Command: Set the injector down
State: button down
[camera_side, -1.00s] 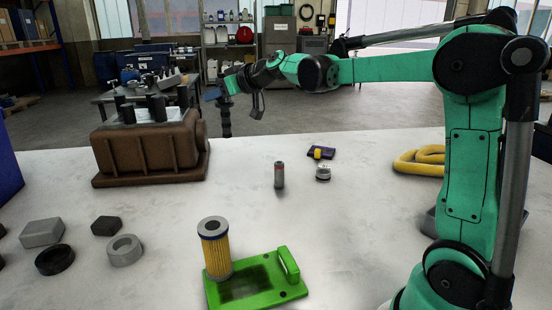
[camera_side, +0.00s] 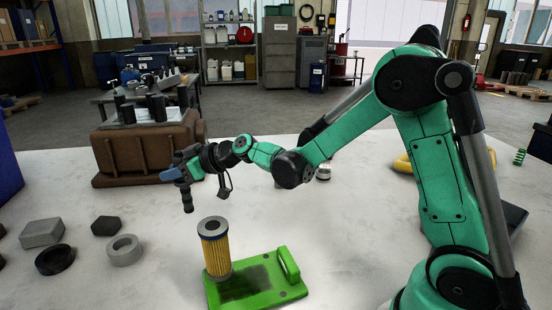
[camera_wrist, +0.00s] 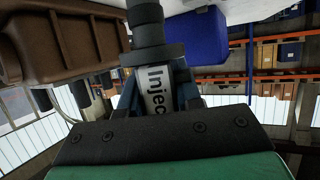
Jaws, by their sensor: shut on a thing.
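The injector (camera_side: 187,198) is a dark, ribbed cylinder hanging upright below my gripper (camera_side: 176,174). My gripper's blue fingers are shut on it. In the wrist view the injector (camera_wrist: 154,92) shows a white label reading "Injec" and a dark collar, between the fingers. Its lower end is close above the white table (camera_side: 130,205), behind and left of the yellow filter. I cannot tell whether it touches the table.
The yellow filter (camera_side: 215,252) stands on a green tray (camera_side: 287,293) in front. A brown engine block (camera_side: 150,155) stands behind. Grey and black parts, including a grey ring (camera_side: 124,250), lie at left. A small pale part (camera_side: 323,173) sits behind my arm.

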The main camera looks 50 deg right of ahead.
aim_at(191, 200)
jog(key=shift+f, duration=3.6)
jog(key=shift+f, duration=0.15)
jog(key=c, duration=0.6)
grip_release()
